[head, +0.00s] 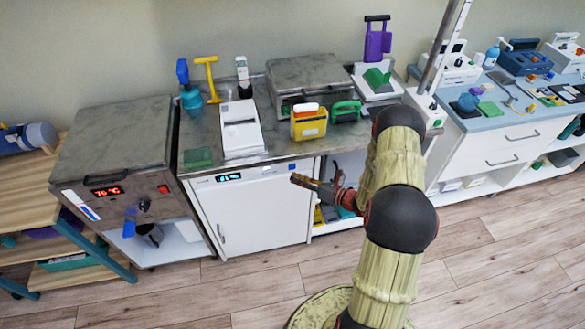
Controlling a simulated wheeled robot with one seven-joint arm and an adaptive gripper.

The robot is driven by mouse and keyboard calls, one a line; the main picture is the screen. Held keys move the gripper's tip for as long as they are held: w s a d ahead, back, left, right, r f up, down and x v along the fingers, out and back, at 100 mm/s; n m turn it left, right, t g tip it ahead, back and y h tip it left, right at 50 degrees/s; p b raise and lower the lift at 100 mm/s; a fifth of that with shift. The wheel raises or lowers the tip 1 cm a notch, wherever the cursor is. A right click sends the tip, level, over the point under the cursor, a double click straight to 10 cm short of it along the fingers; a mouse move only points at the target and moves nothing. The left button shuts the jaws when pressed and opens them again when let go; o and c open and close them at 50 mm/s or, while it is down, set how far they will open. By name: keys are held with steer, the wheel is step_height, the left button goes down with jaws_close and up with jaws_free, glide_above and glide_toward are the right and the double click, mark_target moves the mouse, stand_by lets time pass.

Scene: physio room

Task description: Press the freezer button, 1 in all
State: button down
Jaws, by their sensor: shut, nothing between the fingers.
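The freezer appears to be the white cabinet (255,212) under the counter, with a small lit display (228,177) on its upper front strip. I cannot make out its button; it is too small to tell or hidden by my gripper. My gripper (294,179) is shut and empty, pointing left, in front of the freezer's upper right front. Whether it touches the front I cannot tell. My arm comes in from the lower right.
A steel-topped heater unit (110,145) with a red 76 °C display and a red switch stands left of the freezer. The counter above holds a yellow box (309,126), a white device (242,135) and a green pad (198,158). Wooden floor (240,295) in front is clear.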

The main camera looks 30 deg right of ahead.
steer(key=s, duration=0.2)
steer(key=s+a+p, duration=0.1)
steer(key=s, duration=0.1)
steer(key=shift+a, duration=0.1)
stand_by(0.8)
